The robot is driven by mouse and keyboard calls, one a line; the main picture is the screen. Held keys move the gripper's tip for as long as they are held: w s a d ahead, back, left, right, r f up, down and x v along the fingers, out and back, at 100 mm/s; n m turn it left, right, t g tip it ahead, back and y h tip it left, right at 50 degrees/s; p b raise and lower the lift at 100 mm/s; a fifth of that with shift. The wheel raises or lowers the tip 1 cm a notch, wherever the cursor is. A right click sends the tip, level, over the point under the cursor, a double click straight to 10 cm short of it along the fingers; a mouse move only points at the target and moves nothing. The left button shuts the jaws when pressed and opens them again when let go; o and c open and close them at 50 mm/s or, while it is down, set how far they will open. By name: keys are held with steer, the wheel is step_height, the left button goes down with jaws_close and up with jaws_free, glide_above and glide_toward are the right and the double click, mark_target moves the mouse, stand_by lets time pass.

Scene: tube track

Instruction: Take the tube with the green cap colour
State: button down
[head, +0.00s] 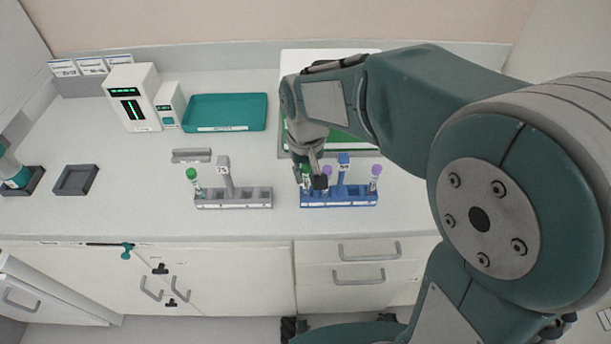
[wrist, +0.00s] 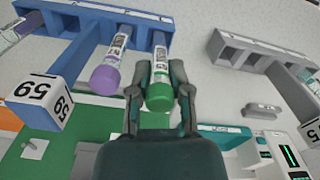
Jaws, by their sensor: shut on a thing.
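My gripper (wrist: 160,88) is shut on the green-capped tube (wrist: 158,98), with one finger on each side of the cap. This tube stands in an end slot of the blue rack (wrist: 75,12); whether it is raised at all I cannot tell. A purple-capped tube (wrist: 106,78) stands beside it in the same rack. In the head view my gripper (head: 310,178) is over the left end of the blue rack (head: 345,200), partly hiding the tubes there. Another green-capped tube (head: 191,175) stands at the left end of the grey rack (head: 235,200).
A teal tray (head: 225,112), white devices (head: 134,98) and a small dark tray (head: 75,180) are on the bench. The bench between the dark tray and grey rack is clear.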

step_height(320, 180, up, 2)
steer(key=shift+r, duration=0.25)
steer(key=s+d+r, duration=0.2)
steer(key=s+r, duration=0.2)
steer(key=s, duration=0.2)
steer(key=s+d+r, duration=0.2)
steer(key=s+r, duration=0.3)
steer(key=s, duration=0.2)
steer(key=shift+s+d+r, duration=0.15)
steer(key=shift+d+r, duration=0.15)
steer(key=shift+d, duration=0.1)
